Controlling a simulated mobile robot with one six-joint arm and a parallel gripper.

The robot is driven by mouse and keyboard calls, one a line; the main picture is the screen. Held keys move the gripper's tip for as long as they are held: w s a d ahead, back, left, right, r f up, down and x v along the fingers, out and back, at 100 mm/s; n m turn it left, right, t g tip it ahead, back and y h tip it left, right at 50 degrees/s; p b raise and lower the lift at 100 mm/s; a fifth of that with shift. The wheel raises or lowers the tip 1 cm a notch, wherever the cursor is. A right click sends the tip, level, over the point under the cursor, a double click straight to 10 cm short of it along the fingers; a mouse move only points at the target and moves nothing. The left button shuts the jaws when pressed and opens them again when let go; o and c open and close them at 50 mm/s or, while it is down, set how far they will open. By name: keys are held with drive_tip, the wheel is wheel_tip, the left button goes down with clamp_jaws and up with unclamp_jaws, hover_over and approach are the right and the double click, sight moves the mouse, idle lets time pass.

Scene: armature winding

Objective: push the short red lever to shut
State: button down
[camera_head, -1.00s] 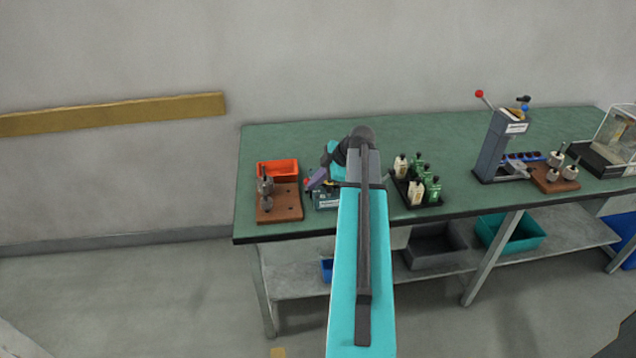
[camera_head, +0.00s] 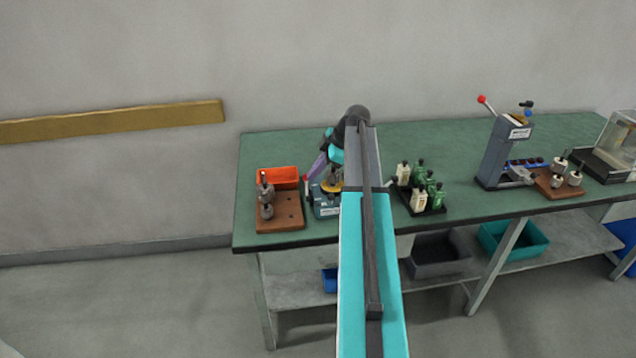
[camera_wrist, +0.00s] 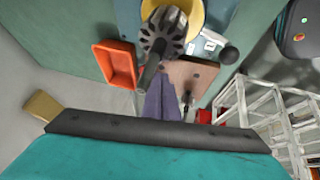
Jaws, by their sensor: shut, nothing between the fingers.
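The winding machine (camera_head: 326,207), a small blue-grey unit, stands near the bench's left front, partly hidden by my arm. A short lever with a red tip (camera_head: 306,181) stands roughly upright at its left side. My gripper (camera_head: 317,166), with purple fingers, is just above and right of the red tip; I cannot tell if they touch. In the wrist view, the gripper (camera_wrist: 161,98) is shut and empty, beside a dark armature (camera_wrist: 163,30) in a yellow ring (camera_wrist: 200,12).
A wooden block (camera_head: 287,219) with armatures and an orange bin (camera_head: 291,178) are left of the machine. Farther right stands a press (camera_head: 493,155) with a longer red-knobbed lever (camera_head: 487,104). Bench space between tray and press is clear.

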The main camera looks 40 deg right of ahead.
drive_tip(key=shift+w+d+f+b, duration=0.1)
drive_tip(key=shift+w+d+b, duration=0.25)
drive_tip(key=shift+w, duration=0.25)
drive_tip(key=shift+w+d+f+b, duration=0.15)
drive_tip(key=shift+w+d+b, duration=0.15)
drive_tip(key=shift+w+b, duration=0.3)
drive_tip(key=shift+w+d+f+b, duration=0.1)
drive_tip(key=shift+w+d+b, duration=0.2)
drive_tip(key=shift+w, duration=0.35)
drive_tip(key=shift+r, duration=0.15)
drive_tip(key=s+d+r, duration=0.1)
drive_tip(key=d+r, duration=0.5)
drive_tip(key=r, duration=0.4)
drive_tip(key=shift+b, duration=0.45)
drive_tip(key=shift+s+r, duration=0.1)
drive_tip(key=shift+s, duration=0.05)
